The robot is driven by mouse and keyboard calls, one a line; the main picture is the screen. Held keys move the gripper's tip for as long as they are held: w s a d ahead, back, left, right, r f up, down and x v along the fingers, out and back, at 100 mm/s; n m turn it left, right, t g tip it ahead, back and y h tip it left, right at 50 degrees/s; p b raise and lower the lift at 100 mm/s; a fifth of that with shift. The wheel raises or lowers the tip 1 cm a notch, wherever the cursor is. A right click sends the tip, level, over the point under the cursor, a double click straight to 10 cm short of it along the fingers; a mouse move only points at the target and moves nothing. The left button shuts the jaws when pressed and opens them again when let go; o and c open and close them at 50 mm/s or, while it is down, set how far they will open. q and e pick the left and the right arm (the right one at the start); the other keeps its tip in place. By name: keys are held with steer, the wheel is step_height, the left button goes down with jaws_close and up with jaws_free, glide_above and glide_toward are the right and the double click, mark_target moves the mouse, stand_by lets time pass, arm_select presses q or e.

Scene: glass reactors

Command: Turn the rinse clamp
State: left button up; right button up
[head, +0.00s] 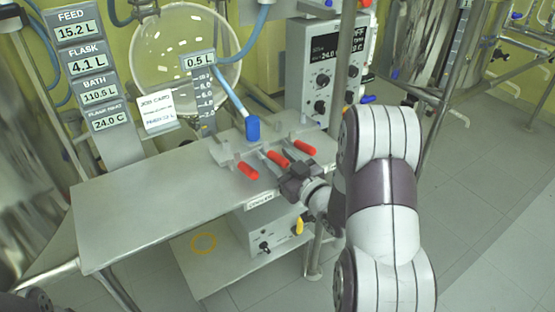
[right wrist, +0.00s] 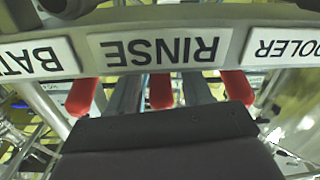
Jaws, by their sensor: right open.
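The rinse clamp is the middle of three red handles, and its red lever (head: 277,158) points out over the bench's front edge in the head view. In the right wrist view the same red lever (right wrist: 161,91) shows between my two grey fingers, beneath the upside-down RINSE label (right wrist: 160,49). My right gripper (head: 281,164) is open around the lever, one finger on each side. A narrow gap shows on both sides of the lever in the wrist view. The lever's root is hidden behind the label plate. My left gripper is not in view.
A red handle stands close on each side, at left (head: 247,170) and right (head: 305,148). A blue hose end (head: 253,128) stands behind them. The steel bench (head: 140,205) is clear at left. A control box (head: 322,70) and an upright post stand behind my right arm.

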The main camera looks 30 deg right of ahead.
steer(key=shift+w+a, duration=0.1)
steer(key=shift+w, duration=0.5)
steer(key=shift+c, duration=0.4)
